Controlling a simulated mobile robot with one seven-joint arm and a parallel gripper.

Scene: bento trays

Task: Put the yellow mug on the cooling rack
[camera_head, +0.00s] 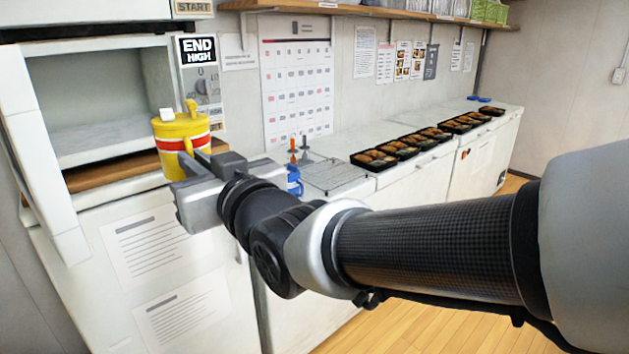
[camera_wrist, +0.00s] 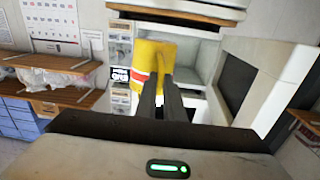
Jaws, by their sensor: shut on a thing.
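The yellow mug (camera_head: 172,132) has red and white bands and is upright in the head view, in front of the open oven. My gripper (camera_head: 190,162) is shut on it. In the wrist view the mug (camera_wrist: 150,55) stands at the tips of my two fingers (camera_wrist: 163,85), which are close together. Part of the mug is hidden behind the fingers. The cooling rack (camera_head: 335,175) is a wire grid on the white counter, right of my gripper in the head view. The visible part of the rack is bare.
The open oven (camera_head: 100,105) and its door (camera_head: 38,150) are at the left. A blue mug (camera_head: 294,178) and upright utensils with orange and black tops (camera_head: 299,148) are beside the rack's left side. Several filled bento trays (camera_head: 374,158) line the counter to the right.

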